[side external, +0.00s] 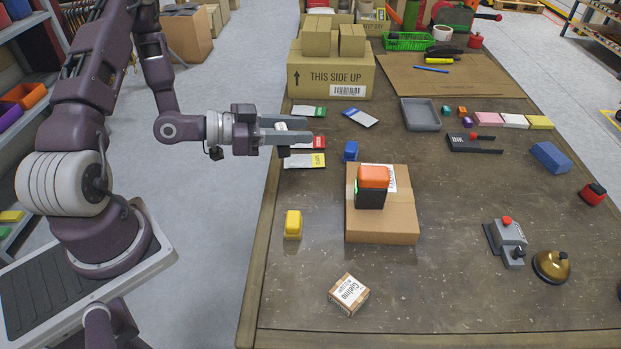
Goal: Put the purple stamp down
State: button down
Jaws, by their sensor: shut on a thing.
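My gripper (318,138) reaches in from the left, above the left edge of the table, with its fingers level and pointing right. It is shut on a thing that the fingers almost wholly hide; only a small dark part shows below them. No purple stamp shows anywhere else, so I take the held thing to be the purple stamp, though its colour does not show. The held thing and fingers are over several cards near the table's left edge. I cannot tell their exact height above the table.
A flat cardboard box (382,226) bears an orange and black stamp (373,178). A blue stamp (350,150) and a yellow stamp (293,225) stand nearby. A grey tray (421,125) lies farther back. A large carton (331,77) stands behind the cards. The table's front left is mostly clear.

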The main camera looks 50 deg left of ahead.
jog(key=shift+w+r, duration=0.1)
jog(key=shift+r, duration=0.1)
notch_tip(320, 180, up, 4)
jog(key=r, duration=0.1)
jog(key=w+d+f+m+g+h, duration=0.1)
jog(key=w+d+f+m+h, duration=0.1)
jog(key=w+d, duration=1.05)
jog(key=d+r+m+g+h, duration=0.1)
jog(key=d+r+g+h, duration=0.1)
jog(key=d, duration=2.1)
notch_tip(320, 180, down, 22)
jog(key=shift+w+d+r, duration=0.1)
jog(key=shift+r, duration=0.05)
